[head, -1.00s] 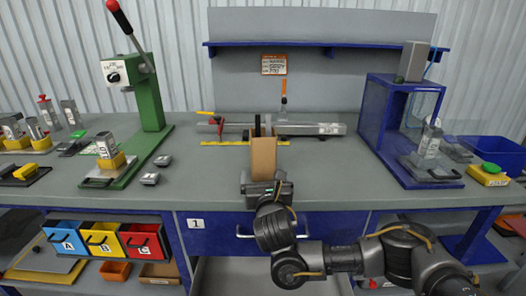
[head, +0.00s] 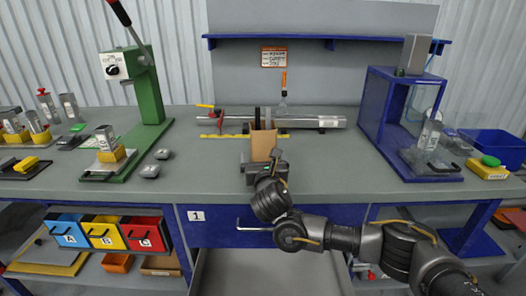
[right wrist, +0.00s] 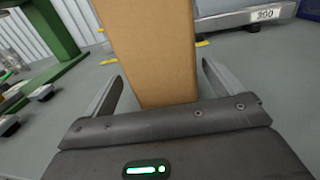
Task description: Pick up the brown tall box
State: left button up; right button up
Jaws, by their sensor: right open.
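The brown tall box (head: 263,146) stands upright on the grey workbench, a little in front of the long metal bar. My right gripper (head: 264,160) is open at the near side of the box, low over the bench top. In the right wrist view the box (right wrist: 152,45) rises between the two spread fingers of the gripper (right wrist: 160,88). A gap shows on the left side of the box, and the right finger is closer to it. The lower part of the box is hidden by the gripper in the head view. My left gripper is not in view.
Behind the box lies a metal bar (head: 318,122) with a red clamp. A green lever press (head: 146,95) stands left, a blue frame (head: 372,110) right. Small grey blocks (head: 150,171) lie left of the box. Bench space is clear right of the gripper.

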aim_at(263, 151)
jog(key=w, duration=0.3)
jog(key=shift+w+p, duration=0.3)
jog(key=shift+w, duration=0.7)
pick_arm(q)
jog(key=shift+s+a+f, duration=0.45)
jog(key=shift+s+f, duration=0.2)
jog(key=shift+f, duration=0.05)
pick_arm(e)
jog(key=shift+c, duration=0.2)
jog(key=c, duration=1)
jog(key=shift+r, duration=0.1)
